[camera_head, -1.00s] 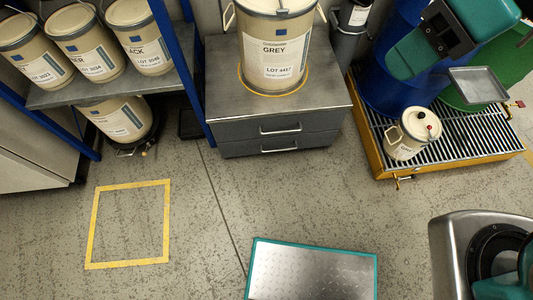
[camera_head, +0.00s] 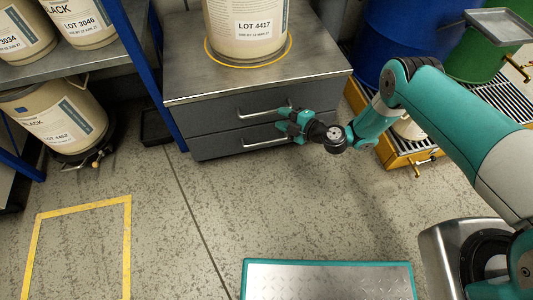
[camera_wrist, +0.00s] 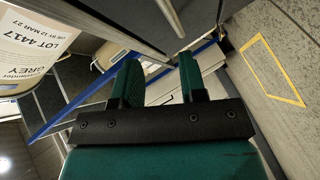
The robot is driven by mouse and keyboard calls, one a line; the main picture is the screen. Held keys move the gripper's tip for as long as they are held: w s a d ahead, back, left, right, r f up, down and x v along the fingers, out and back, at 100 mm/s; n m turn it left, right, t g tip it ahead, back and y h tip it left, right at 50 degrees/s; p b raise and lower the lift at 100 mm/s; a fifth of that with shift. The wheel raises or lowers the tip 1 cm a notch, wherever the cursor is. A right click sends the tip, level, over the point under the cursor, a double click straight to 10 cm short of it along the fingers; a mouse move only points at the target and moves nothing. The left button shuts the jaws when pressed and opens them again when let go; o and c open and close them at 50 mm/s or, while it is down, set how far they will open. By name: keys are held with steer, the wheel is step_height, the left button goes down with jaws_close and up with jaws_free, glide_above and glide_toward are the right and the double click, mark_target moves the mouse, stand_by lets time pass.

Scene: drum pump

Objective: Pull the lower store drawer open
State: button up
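The grey store cabinet has two drawers with bar handles, both closed. The lower drawer (camera_head: 220,146) has its bar handle (camera_head: 262,144) across the middle of its front. The upper drawer (camera_head: 205,117) is directly above it. My gripper (camera_head: 281,119) is in front of the right part of the drawer fronts, close to the right ends of both handles. In the wrist view my gripper (camera_wrist: 160,68) has its two green fingers apart, with nothing seen held between them. I cannot tell whether it touches a handle.
A blue rack post (camera_head: 143,60) is close on the left. A yellow-edged grated pallet (camera_head: 400,155) stands at right. A teal-rimmed plate (camera_head: 330,280) lies in front; floor between is clear.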

mark_target(267, 142)
steer(key=s+d+f+t+h+b, duration=0.1)
steer(key=s+d+f+t+b, duration=0.2)
steer(key=f, duration=0.7)
steer(key=s+d+f+h+b, duration=0.2)
steer(key=s+f, duration=0.2)
steer(key=f, duration=0.5)
steer(key=shift+n, duration=0.4)
steer(key=b+x, duration=1.6)
steer(key=shift+w+a+r, duration=0.15)
steer(key=shift+w+a, duration=0.1)
steer(key=shift+a, duration=0.05)
jaws_close()
